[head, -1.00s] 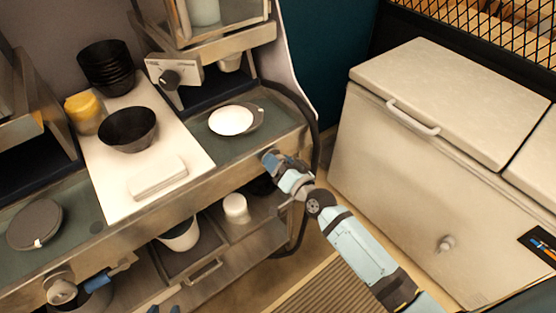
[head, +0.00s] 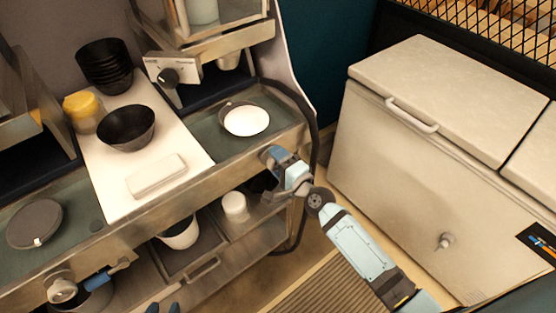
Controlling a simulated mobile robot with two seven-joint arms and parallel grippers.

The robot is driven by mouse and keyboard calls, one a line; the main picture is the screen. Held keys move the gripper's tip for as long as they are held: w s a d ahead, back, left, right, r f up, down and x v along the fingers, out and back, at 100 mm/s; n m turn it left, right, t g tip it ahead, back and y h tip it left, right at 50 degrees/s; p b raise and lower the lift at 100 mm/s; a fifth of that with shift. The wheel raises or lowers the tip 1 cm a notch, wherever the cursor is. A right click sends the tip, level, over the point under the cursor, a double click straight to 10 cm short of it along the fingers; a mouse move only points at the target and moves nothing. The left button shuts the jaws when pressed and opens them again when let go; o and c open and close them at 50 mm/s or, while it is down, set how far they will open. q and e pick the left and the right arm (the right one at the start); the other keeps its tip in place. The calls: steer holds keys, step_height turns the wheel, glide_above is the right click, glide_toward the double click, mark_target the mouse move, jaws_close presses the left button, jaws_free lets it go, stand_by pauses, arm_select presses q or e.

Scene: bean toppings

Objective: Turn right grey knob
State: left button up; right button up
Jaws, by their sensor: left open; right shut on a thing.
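My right gripper (head: 272,156) reaches in from the lower right to the front edge of the right end of the counter. It is shut on the right grey knob, which its fingers and wrist mostly hide. Behind it, a round white disc (head: 247,122) lies in the counter top, with a grey disc part (head: 225,107) showing at its upper left.
A grey lid (head: 35,223) lies at left. A dark cable runs beside the counter's right end. A white chest freezer (head: 400,160) stands at right.

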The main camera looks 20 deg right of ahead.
steer(key=shift+m, duration=0.7)
steer(key=o, duration=0.9)
steer(key=b+v, duration=0.2)
steer(key=v, duration=1.1)
steer(key=shift+s+d, duration=0.1)
steer(key=shift+s, duration=0.3)
